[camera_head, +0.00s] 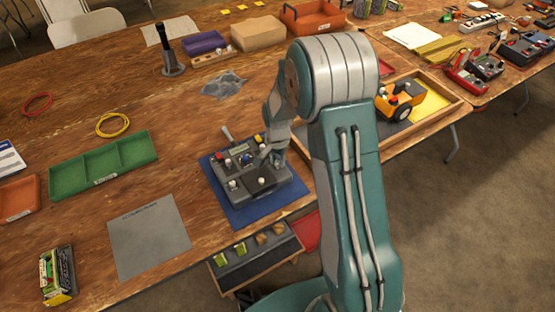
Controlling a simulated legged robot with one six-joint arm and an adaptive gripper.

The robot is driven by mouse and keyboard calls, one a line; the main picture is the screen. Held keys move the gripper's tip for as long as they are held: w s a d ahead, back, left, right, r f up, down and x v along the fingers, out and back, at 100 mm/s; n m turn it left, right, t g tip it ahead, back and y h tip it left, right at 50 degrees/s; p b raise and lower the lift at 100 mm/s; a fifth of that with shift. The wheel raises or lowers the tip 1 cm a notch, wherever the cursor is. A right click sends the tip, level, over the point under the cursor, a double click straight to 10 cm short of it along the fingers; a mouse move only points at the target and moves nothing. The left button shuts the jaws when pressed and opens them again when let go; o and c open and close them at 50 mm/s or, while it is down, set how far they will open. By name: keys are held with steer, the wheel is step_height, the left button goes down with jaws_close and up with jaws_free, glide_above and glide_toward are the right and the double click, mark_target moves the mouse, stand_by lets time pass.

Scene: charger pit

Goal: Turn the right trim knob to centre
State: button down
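A dark grey control box (232,196) sits on a blue mat (275,205) on the wooden table. It carries a tilted lever, a red button, a yellow part, a blue part and several pale knobs or sticks, all small in this view. My gripper (266,160) points down over the right part of the box, at or just above its top. My arm comes in from the right. I cannot make out which control is the right trim knob; my gripper may cover it. The fingertips are too small to show whether they are open or shut.
A green tray (104,168) and a grey sheet (150,236) lie left of the box. A wooden tray with an orange toy vehicle (398,102) is to the right. A dark stand (170,62) is behind. A drawer-like tray (252,262) sits below the front edge.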

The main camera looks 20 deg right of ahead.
mark_target(277, 161)
steer(key=shift+n, duration=0.3)
steer(key=n, duration=0.3)
steer(key=shift+n, duration=2.5)
steer(key=c, duration=0.6)
jaws_free()
steer(key=shift+f, duration=0.1)
step_height(277, 161, up, 12)
steer(key=shift+w+a, duration=0.1)
